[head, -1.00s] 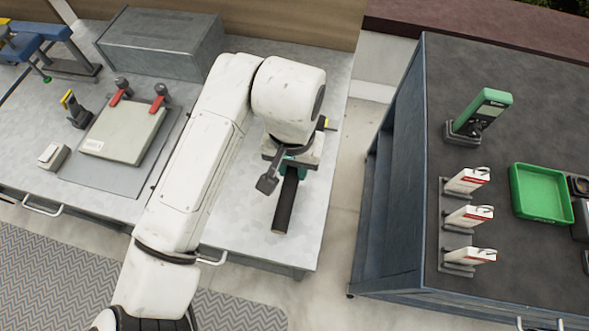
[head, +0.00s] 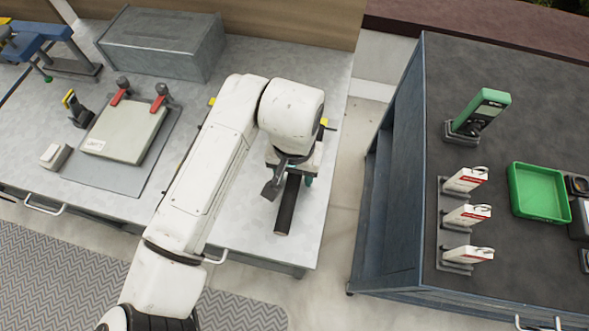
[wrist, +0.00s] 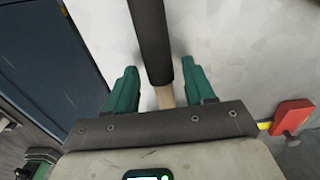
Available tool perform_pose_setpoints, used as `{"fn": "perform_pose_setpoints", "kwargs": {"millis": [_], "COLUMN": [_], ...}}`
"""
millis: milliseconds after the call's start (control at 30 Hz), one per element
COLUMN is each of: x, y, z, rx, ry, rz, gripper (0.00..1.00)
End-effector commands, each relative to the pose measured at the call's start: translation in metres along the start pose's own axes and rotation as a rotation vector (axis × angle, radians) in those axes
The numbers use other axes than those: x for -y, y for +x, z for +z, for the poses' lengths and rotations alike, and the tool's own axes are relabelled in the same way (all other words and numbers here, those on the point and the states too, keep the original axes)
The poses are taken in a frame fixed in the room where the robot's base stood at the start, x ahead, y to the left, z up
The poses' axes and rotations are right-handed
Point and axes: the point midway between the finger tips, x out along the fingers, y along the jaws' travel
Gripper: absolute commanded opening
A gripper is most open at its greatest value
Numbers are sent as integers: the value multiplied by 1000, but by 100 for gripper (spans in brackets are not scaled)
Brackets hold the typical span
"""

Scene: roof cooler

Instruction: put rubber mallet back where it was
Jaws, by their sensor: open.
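The rubber mallet shows as a long dark grip (head: 288,207) lying on the right part of the metal bench, its lower end toward the bench's front edge. In the wrist view, its dark grip (wrist: 150,40) runs down from the top edge, and a short length of pale wooden shaft shows below it. My gripper (wrist: 160,67) is open, with one green finger on each side of the mallet and visible gaps between. The mallet's head is hidden under my gripper. In the head view, my wrist covers most of my gripper, and only a little green finger shows.
The metal bench (head: 225,262) carries a plate with red-handled clamps (head: 160,98) and a grey box (head: 160,45) at the back. A dark-topped cabinet (head: 400,190) stands right, across a floor gap, holding a green tray (head: 540,192) and a green meter (head: 480,112).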

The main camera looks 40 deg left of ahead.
Motion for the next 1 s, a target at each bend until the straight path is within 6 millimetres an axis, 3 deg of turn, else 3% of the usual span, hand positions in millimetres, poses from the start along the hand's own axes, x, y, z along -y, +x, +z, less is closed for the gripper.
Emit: {"fn": "perform_pose_setpoints", "kwargs": {"millis": [267,700,1000], "x": [0,0,0], "y": [-7,-88,-120], "z": [0,-1,0], "rx": [-1,-3,-1], "ry": [0,2,0], "rz": [-1,-1,0], "gripper": [54,54,54]}}
